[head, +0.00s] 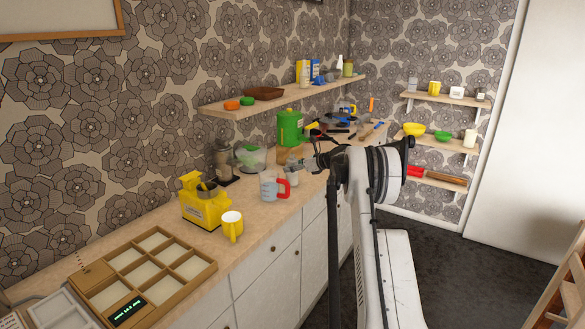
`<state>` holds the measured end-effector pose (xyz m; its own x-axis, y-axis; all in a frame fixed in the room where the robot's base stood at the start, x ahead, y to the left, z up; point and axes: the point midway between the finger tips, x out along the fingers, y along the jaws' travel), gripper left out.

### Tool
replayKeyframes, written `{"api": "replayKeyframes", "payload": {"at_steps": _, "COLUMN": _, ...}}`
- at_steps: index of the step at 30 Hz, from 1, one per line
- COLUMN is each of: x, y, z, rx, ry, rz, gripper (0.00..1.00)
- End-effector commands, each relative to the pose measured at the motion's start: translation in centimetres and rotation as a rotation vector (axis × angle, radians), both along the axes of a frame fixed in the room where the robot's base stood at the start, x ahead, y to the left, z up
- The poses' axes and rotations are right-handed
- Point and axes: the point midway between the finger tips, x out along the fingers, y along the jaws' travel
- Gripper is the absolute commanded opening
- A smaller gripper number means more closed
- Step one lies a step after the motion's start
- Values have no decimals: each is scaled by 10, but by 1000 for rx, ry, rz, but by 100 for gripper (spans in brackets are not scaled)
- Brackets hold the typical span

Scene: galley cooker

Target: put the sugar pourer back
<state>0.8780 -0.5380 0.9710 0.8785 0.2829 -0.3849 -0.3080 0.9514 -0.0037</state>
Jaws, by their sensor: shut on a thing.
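My gripper (300,164) is over the counter's front edge, beyond the red-handled measuring jug. It is shut on a small pale container (292,177), which looks like the sugar pourer. The container hangs roughly upright below the fingers. At this size I cannot tell whether its base touches the counter. My wrist and arm hide part of the counter behind it.
A green canister (290,128) stands farther back. A wall shelf (285,95) overhangs the counter.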

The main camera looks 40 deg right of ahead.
Motion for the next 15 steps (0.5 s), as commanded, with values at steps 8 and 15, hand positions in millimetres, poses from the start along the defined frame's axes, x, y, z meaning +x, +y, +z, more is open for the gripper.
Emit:
{"api": "replayKeyframes", "payload": {"at_steps": 8, "x": 0, "y": 0, "z": -3, "rx": 0, "ry": 0, "rz": 0, "gripper": 56}}
{"api": "replayKeyframes", "payload": {"at_steps": 15, "x": 0, "y": 0, "z": -2, "rx": 0, "ry": 0, "rz": 0, "gripper": 64}}
